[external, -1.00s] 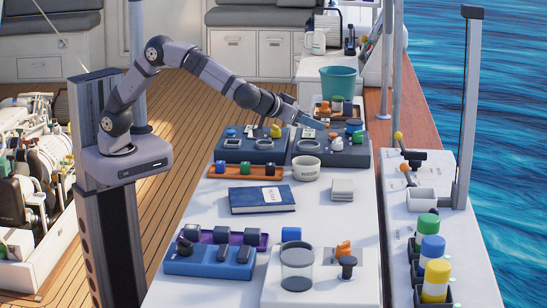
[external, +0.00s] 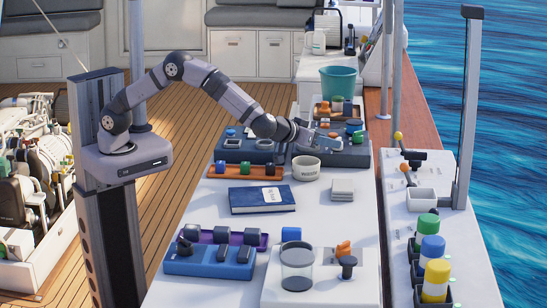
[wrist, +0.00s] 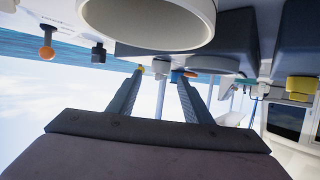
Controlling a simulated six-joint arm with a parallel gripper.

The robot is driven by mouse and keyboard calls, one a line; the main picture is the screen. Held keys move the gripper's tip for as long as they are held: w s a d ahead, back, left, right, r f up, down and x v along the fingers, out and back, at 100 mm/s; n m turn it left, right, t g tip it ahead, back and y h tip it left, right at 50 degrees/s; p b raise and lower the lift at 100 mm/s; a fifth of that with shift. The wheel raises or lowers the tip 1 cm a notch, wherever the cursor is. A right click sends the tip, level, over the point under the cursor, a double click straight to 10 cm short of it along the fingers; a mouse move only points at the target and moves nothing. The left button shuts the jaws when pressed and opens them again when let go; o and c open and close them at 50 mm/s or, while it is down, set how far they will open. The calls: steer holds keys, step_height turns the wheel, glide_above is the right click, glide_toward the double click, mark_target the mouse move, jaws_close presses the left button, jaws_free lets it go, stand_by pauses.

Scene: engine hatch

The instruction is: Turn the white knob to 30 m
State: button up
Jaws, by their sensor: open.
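The right blue-grey panel (external: 352,160) stands at the back of the white table, with several knobs on it. My gripper (external: 328,143) reaches over this panel from the left, low above its top. It covers the place of the white knob in the external view, so I cannot make out the knob or its setting there. In the wrist view my two fingers (wrist: 158,78) are spread apart with nothing clearly held between them. That view is upside down, and I cannot pick out the white knob or read a 30 m mark in it.
A white bowl (external: 306,168) stands just in front of the panel; its rim looms large in the wrist view (wrist: 150,22). A left panel (external: 258,155) sits beside it. An orange-tipped lever (external: 405,168) stands to the right. A blue book (external: 262,200) lies nearer.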

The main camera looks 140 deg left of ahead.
mark_target(333, 151)
steer(key=shift+p+x, duration=0.65)
steer(key=shift+x, duration=1.4)
steer(key=c, duration=1.1)
